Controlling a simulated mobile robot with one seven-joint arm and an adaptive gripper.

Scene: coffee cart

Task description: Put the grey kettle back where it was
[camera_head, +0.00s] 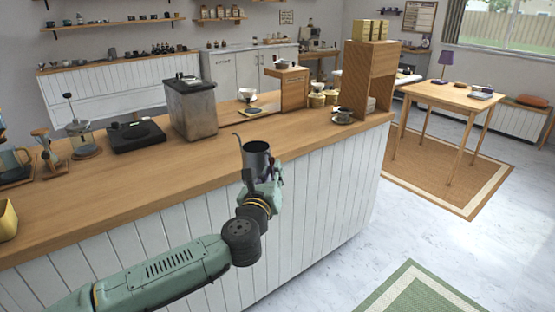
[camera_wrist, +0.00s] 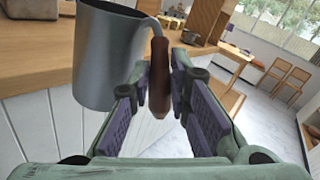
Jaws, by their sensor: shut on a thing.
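The grey kettle (camera_head: 257,160) is a metal, open-topped pot with a thin gooseneck spout pointing left in the head view. It is held upright in front of the counter's near edge. In the wrist view the kettle (camera_wrist: 105,55) fills the upper left, with its brown handle (camera_wrist: 159,80) between the purple finger pads. My gripper (camera_head: 272,182) is shut on that handle; it also shows in the wrist view (camera_wrist: 155,95). The wooden counter (camera_head: 190,175) lies behind the kettle. I cannot tell the kettle's exact height above it.
On the counter stand a black flat device (camera_head: 136,137), a metal bin (camera_head: 192,108), a French press (camera_head: 80,135), a white dripper (camera_head: 247,95) and a cup on a saucer (camera_head: 342,116). A wooden shelf box (camera_head: 368,78) rises at the right end. The counter's front middle is clear.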

